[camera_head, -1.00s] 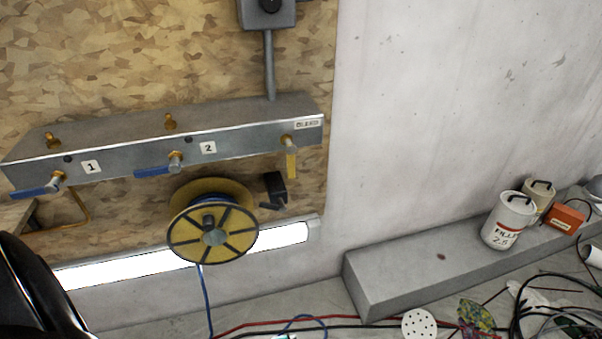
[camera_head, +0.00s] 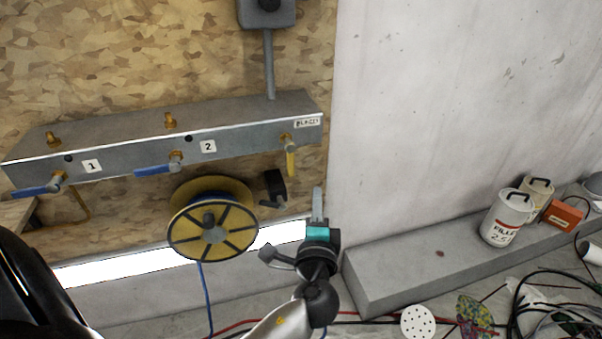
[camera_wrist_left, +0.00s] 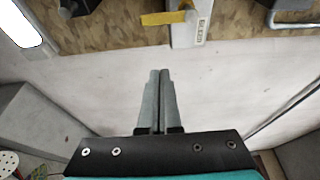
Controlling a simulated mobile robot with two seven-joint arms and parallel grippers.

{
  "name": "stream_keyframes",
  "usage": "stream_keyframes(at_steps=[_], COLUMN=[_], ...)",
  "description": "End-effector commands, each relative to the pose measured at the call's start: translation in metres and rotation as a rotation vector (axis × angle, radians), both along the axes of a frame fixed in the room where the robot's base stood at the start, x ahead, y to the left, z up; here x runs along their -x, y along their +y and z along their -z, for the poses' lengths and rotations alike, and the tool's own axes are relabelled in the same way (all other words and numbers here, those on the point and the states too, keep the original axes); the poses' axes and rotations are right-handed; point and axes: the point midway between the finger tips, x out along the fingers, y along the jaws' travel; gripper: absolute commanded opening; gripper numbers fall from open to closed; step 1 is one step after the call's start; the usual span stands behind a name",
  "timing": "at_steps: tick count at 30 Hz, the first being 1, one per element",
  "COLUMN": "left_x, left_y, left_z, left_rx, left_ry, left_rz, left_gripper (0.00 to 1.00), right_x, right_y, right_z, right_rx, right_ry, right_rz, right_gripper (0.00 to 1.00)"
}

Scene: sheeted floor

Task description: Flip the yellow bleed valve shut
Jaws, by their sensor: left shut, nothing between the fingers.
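The yellow bleed valve handle (camera_head: 291,163) hangs down from its brass fitting under the BLEED label, at the right end of the grey manifold (camera_head: 130,160). In the left wrist view the yellow handle (camera_wrist_left: 166,18) lies across the top edge, beside the BLEED label. My left gripper (camera_head: 318,190) is below and right of the handle, pointing up, apart from it. In the left wrist view its two fingers (camera_wrist_left: 158,72) are together with nothing between them. My right gripper is not in view.
Two blue-handled valves (camera_head: 155,170) sit left on the manifold. A yellow cable reel (camera_head: 212,232) hangs below it, with a black bracket (camera_head: 274,189) between reel and bleed valve. A concrete ledge (camera_head: 400,275) with tins (camera_head: 508,219) runs right. The white wall right of the board is clear.

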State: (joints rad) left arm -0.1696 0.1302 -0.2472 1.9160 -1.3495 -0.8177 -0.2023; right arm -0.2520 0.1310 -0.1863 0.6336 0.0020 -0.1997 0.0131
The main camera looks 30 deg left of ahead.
Motion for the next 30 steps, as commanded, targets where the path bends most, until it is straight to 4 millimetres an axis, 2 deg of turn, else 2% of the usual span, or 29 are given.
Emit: stream_keyframes(at_steps=[7,22,24,30], left_x=[-0.017,-0.089,-0.076,-0.061], left_y=[0.009,0.053,0.06,0.073], left_z=[0.0,0.001,0.002,0.001], left_rx=[-0.001,0.0,-0.001,0.0], left_ry=[-0.002,0.0,0.004,0.004], left_rz=[0.001,0.0,0.001,0.001], left_gripper=[0.0,0.0,0.0,0.0], right_x=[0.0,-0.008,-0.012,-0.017], right_y=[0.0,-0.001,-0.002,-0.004], right_z=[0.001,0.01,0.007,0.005], right_rx=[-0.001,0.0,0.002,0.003], right_ry=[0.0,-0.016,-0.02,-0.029], right_rz=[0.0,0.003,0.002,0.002], right_gripper=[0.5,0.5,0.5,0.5])
